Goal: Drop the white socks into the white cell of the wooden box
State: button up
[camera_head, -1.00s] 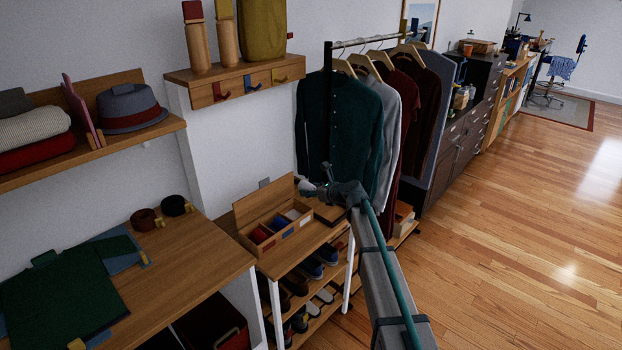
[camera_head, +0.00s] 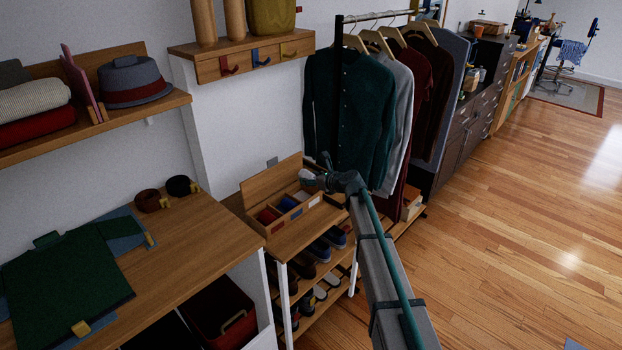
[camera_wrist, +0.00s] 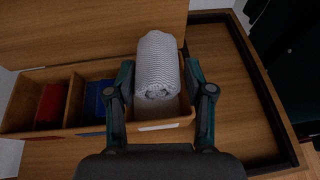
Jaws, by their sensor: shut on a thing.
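My gripper (camera_wrist: 160,105) is shut on the white socks (camera_wrist: 157,65), a rolled, ribbed bundle. In the wrist view the socks are between the two fingers, over the right-hand cell of the wooden box (camera_wrist: 18,100). A white patch (camera_wrist: 155,126) shows on the box's front wall just below them. The left cell holds something red (camera_wrist: 52,103) and the middle cell something blue (camera_wrist: 93,98). The socks hide most of the right cell's inside. In the head view the white socks (camera_head: 308,175) show at my gripper (camera_head: 318,181), above the right end of the wooden box (camera_head: 293,222).
The box's raised lid (camera_head: 270,180) stands behind it. A dark-edged wooden tray (camera_wrist: 232,85) lies right of the box. Hanging clothes (camera_head: 350,110) are close behind my gripper. Shoes (camera_head: 322,250) fill the shelves below. A desk with a green garment (camera_head: 65,280) is at left.

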jog(key=shift+f, duration=0.15)
jog(key=o, duration=0.9)
jog(key=v, duration=1.2)
